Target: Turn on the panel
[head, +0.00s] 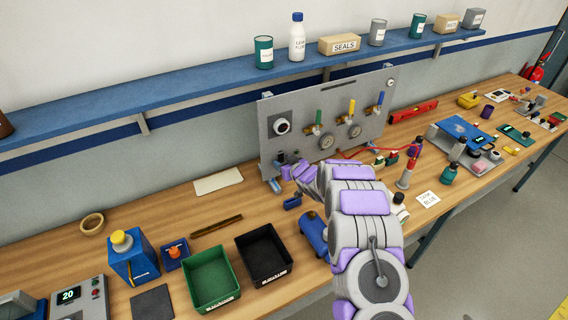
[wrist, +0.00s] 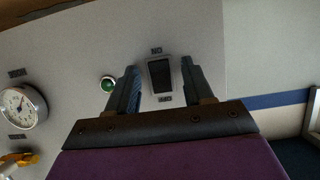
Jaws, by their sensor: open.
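The grey upright panel (head: 300,103) stands at the back of the bench, and my arm reaches to its lower left. My gripper (head: 284,163) is close in front of the panel there. In the wrist view my gripper (wrist: 161,80) is open, with one finger on each side of a dark rocker switch (wrist: 160,75). The switch has small labels above and below it. Nothing is held, and I cannot tell whether the fingers touch the panel. A green lamp (wrist: 108,83) is left of the fingers. In the head view my gripper hides the switch.
The panel also bears colored valve handles (head: 351,107) and gauges (head: 326,142). A blue shelf (head: 200,75) with cans and boxes runs above. Green bin (head: 211,278) and black bin (head: 263,258) stand at the front. Several small objects crowd the bench right of my arm.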

